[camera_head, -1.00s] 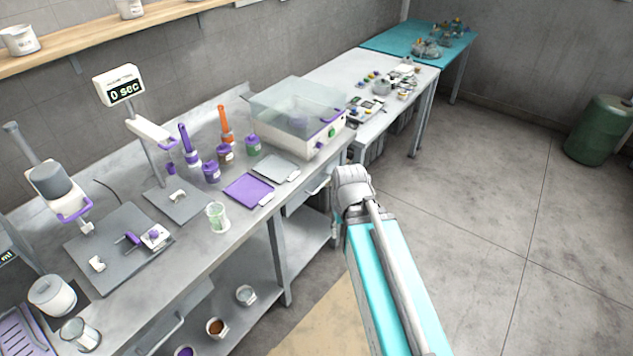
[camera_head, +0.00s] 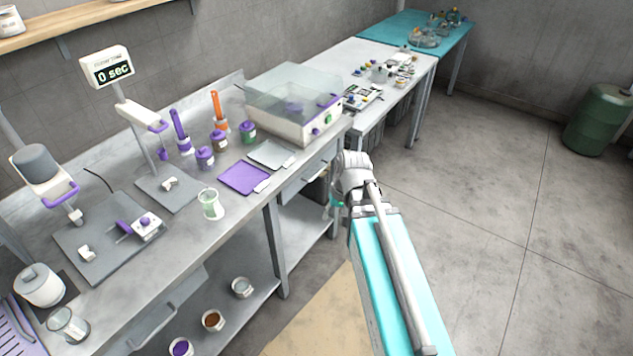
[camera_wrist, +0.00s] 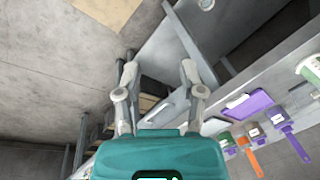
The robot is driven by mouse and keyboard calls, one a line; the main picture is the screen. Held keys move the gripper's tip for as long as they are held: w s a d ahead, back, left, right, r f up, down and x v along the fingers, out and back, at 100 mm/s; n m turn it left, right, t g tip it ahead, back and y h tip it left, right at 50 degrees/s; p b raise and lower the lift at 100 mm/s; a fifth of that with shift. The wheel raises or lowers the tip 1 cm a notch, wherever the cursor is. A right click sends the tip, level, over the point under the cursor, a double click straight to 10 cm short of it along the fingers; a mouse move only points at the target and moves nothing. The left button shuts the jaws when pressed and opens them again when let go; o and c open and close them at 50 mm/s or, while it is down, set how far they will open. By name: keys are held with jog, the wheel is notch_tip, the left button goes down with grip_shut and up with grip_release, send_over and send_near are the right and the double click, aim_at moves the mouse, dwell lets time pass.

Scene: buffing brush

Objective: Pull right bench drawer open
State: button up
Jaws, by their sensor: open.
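The right bench drawer (camera_head: 300,182) is a grey front under the right part of the steel bench (camera_head: 235,195), below the clear-lidded machine. It looks shut or nearly so, but my arm and wrist hide part of its right side. My gripper (camera_head: 335,205) is just right of the drawer front, mostly hidden behind my wrist. In the wrist view my gripper (camera_wrist: 157,72) has its two fingers spread wide, with nothing held between them. A grey panel of the bench (camera_wrist: 165,48) shows beyond and between the fingers; I cannot tell whether they touch it.
A left drawer (camera_head: 165,320) with a bar handle is under the same bench. Cups (camera_head: 213,320) stand on the lower shelf.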

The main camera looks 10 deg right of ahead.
jog(key=w+f+m+t+y+b, duration=0.1)
jog(key=w+f+t+y+b, duration=0.15)
jog(key=w+f+b, duration=0.45)
jog(key=m+t+y+b, duration=0.7)
jog(key=t+b, duration=0.1)
jog(key=b, duration=1.4)
send_near(317, 174)
jog(key=v, duration=0.3)
jog(key=shift+s+d+h, duration=0.2)
jog(key=shift+s+h, duration=0.05)
jog(key=shift+a, duration=0.1)
jog(key=b+x, duration=0.3)
jog(key=x, duration=1)
jog(key=shift+w+a+f, duration=0.1)
jog(key=shift+w+a, duration=0.1)
jog(key=shift+a, duration=0.1)
grip_shut()
